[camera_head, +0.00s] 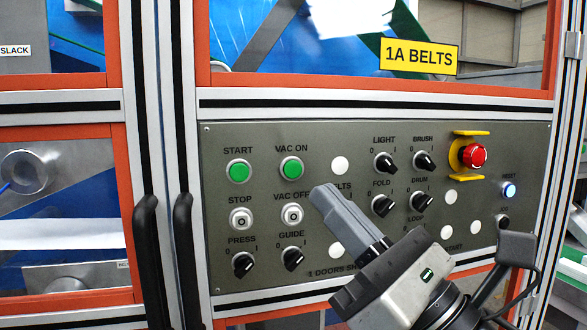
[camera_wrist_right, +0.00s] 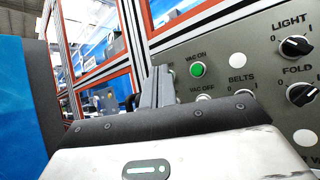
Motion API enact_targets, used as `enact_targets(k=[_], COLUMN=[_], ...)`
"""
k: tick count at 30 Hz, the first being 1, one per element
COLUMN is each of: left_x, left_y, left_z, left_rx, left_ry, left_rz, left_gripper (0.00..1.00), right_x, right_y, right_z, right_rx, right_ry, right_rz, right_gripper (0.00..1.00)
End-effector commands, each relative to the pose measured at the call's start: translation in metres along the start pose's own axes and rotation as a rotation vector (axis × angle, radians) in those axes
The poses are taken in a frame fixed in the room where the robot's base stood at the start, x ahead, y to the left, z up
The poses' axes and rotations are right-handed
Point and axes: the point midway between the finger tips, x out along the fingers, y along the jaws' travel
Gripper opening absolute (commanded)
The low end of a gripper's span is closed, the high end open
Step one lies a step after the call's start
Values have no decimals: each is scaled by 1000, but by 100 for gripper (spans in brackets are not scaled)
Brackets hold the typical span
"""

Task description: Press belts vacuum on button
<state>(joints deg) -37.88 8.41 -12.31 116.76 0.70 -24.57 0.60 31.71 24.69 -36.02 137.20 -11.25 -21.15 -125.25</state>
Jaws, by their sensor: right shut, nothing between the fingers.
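The green VAC ON button (camera_head: 292,168) sits on the grey control panel (camera_head: 400,270), in the upper row right of START. It also shows in the right wrist view (camera_wrist_right: 198,69), just right of my fingers. My right gripper (camera_head: 323,194) is shut and empty. In the head view its fingertips are a little below and right of VAC ON, beside the VAC OFF button (camera_head: 294,215). They cover part of the BELTS label. I see no contact with the VAC ON button; the gap to the panel is hard to judge. My left gripper is not in view.
A green START button (camera_head: 239,171) and a STOP button (camera_head: 241,218) lie to the left. Black knobs such as LIGHT (camera_head: 386,163) and a red emergency stop (camera_head: 474,155) are to the right. Black door handles (camera_head: 148,260) stand left of the panel.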

Motion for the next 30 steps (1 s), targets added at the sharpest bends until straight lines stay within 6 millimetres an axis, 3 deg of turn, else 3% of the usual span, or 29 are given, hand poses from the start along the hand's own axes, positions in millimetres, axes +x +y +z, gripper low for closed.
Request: enact_targets(k=[14,30], left_x=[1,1], left_y=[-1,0], left_z=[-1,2], left_rx=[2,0], left_ry=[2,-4], left_rz=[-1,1], left_gripper=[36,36], right_x=[4,51], right_y=[0,-35], right_z=[1,-32], right_rx=[-32,-31], right_ry=[-6,-6], right_rz=[8,7], right_gripper=[0,0])
